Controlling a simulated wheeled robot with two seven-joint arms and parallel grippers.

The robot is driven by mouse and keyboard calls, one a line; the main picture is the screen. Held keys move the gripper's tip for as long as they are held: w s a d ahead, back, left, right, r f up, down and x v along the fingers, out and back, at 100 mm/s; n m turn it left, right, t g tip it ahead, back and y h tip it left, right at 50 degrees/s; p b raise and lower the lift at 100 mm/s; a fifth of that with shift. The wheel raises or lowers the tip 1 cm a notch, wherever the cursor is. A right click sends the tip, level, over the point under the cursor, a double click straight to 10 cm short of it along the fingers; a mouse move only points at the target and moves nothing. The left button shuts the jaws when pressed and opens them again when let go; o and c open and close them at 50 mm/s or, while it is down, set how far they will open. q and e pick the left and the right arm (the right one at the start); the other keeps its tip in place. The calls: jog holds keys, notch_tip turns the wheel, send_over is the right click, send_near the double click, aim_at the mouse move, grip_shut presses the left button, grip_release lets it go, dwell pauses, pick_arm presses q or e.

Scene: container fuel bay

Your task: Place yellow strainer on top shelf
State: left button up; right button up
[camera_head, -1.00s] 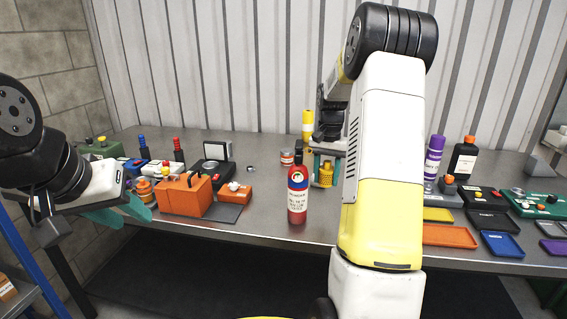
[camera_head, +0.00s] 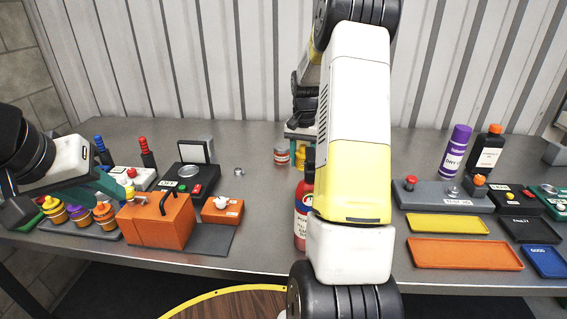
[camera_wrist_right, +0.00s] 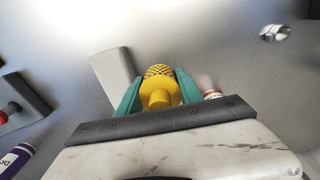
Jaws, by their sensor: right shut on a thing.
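The yellow strainer (camera_wrist_right: 160,88) has a mesh head and sits between the teal fingers of my right gripper (camera_wrist_right: 158,85), which is shut on it. In the head view a small part of the strainer (camera_head: 300,155) shows below my right gripper (camera_head: 299,136), beside my own arm, which hides much of that area. I cannot tell whether the strainer touches the table. My left gripper (camera_head: 108,185) is open and empty over the left side of the table, near several orange and yellow capped items (camera_head: 80,212). No top shelf is clearly in view.
A purple can (camera_head: 455,150), dark bottle (camera_head: 486,153) and coloured trays (camera_head: 465,253) stand right. A wooden round top (camera_head: 250,305) lies in front.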

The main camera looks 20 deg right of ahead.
jog(key=shift+f, duration=2.5)
jog(key=o, duration=1.4)
jog(key=shift+f, duration=0.1)
